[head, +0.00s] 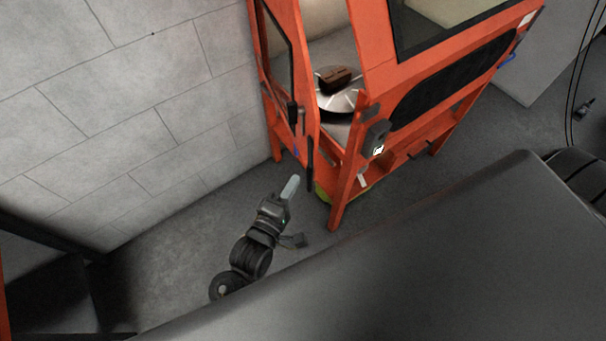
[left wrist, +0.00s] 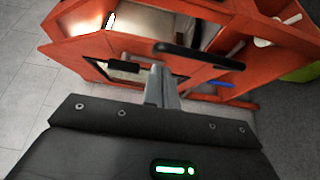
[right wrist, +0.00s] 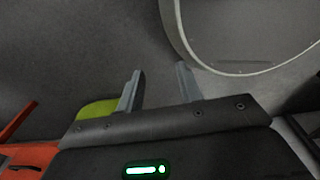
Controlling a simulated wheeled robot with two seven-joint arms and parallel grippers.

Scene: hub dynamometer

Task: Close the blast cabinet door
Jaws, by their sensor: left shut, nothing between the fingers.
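The orange blast cabinet (head: 352,185) stands at the upper middle of the head view. Its orange door (head: 308,70), with a dark-framed window, hangs open on the cabinet's left side. A black bar handle (head: 310,160) shows at the door's lower edge. My left gripper (head: 291,187) is shut and empty, just below and left of this handle. In the left wrist view its fingertips (left wrist: 158,72) point at the orange door panel (left wrist: 210,75), with the black handle (left wrist: 190,53) close ahead; contact cannot be told. My right gripper (right wrist: 158,80) is open and empty, outside the head view.
Inside the cabinet a brown block (head: 334,78) sits on a round metal turntable (head: 342,101). A grey block wall (head: 150,90) runs along the left. The grey floor (head: 170,250) before it is clear. A green object (right wrist: 97,110) shows near my right gripper.

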